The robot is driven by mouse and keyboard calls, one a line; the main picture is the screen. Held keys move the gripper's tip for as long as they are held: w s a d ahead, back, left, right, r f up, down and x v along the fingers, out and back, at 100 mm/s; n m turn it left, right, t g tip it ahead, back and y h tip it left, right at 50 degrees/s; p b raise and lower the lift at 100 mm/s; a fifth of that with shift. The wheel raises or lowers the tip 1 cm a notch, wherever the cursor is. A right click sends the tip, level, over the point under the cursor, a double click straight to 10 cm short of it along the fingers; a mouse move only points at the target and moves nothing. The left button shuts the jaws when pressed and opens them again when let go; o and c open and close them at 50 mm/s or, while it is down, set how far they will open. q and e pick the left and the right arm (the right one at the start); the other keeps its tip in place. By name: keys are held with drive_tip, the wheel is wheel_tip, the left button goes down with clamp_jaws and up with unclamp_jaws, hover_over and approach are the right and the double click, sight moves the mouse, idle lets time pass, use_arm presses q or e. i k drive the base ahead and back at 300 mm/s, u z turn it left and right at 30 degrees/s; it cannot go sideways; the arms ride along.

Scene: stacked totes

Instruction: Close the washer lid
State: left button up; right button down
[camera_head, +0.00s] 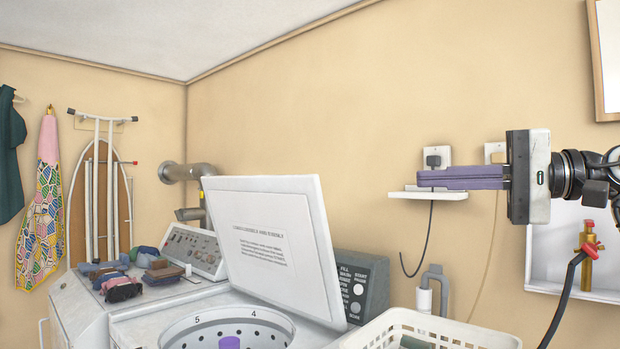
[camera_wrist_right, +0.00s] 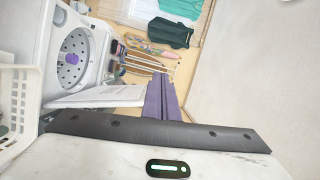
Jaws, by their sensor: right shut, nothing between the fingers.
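The white washer lid (camera_head: 272,241) stands open, tilted up over the washer, with a printed label on its inner face. The washer (camera_head: 140,333) is at the lower middle, its round drum opening (camera_head: 227,328) uncovered with a purple agitator inside. My right gripper (camera_head: 420,179) is shut and empty, pointing left, to the right of the lid and higher than most of it. In the right wrist view the lid (camera_wrist_right: 98,97) lies just left of the purple fingers (camera_wrist_right: 160,82), and the washer drum (camera_wrist_right: 75,58) is farther left. My left gripper is not in view.
A white laundry basket (camera_head: 440,325) stands right of the washer. A dark control panel (camera_head: 363,287) is behind the lid. A small white shelf (camera_head: 428,194) and outlet (camera_head: 437,157) are on the wall near my right fingers. Folded clothes (camera_head: 120,285) lie on the neighbouring machine.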

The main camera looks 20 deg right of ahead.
sight(273, 231)
drive_tip(key=i, duration=1.3)
